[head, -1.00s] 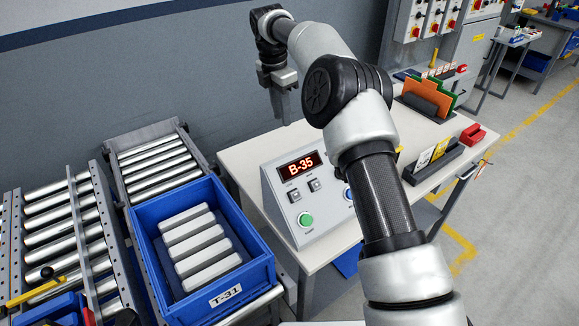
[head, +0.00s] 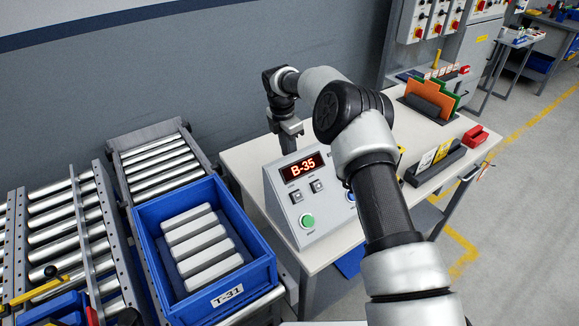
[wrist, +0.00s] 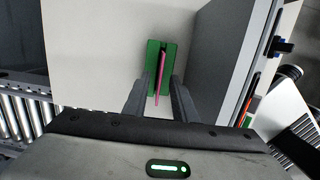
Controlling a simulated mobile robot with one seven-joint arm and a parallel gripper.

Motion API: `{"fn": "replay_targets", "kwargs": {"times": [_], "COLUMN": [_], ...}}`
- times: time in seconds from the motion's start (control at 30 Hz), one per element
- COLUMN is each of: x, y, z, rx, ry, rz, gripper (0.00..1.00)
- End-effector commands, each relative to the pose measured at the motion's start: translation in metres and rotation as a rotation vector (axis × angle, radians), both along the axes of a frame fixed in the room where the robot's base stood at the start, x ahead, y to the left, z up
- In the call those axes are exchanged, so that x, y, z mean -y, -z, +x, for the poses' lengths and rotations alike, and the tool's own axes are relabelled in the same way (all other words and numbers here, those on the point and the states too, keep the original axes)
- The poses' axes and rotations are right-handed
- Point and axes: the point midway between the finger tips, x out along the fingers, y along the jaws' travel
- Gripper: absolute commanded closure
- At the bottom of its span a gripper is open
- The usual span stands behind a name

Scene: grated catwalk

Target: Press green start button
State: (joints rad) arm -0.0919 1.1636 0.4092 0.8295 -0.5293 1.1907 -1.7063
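The green start button (head: 307,221) is on the lower front of a grey sloped console (head: 292,213) on the white table. The console's red display reads "B-35". A blue button (head: 350,195) is to its right, partly hidden by my arm. My gripper (head: 288,146) points down behind the console, away from the green button. In the wrist view my gripper (wrist: 160,82) has its two fingers apart. A green block (wrist: 153,52) with a thin pink piece (wrist: 160,75) lies below and between the fingers; I cannot tell whether they touch it.
A blue bin (head: 150,241) labelled T-31 with grey bars stands left of the table on a roller conveyor (head: 160,172). Two small square buttons sit under the display. A card holder (head: 437,164) and a red item (head: 475,136) are on the table's right side.

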Motion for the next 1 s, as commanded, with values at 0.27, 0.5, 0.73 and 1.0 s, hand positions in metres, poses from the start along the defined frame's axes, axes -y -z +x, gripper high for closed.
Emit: {"fn": "replay_targets", "kwargs": {"times": [0.27, 0.5, 0.73, 1.0], "x": [0.001, 0.0008, 0.0006, 0.0007], "y": [0.0086, 0.0099, 0.0133, 0.0137], "z": [0.0009, 0.0008, 0.0007, 0.0007], "rx": [0.001, 0.001, 0.001, 0.001], "ry": [0.001, 0.001, 0.0, 0.001], "rz": [0.0, 0.001, 0.001, 0.001], "gripper": [0.75, 0.75, 0.75, 0.75]}}
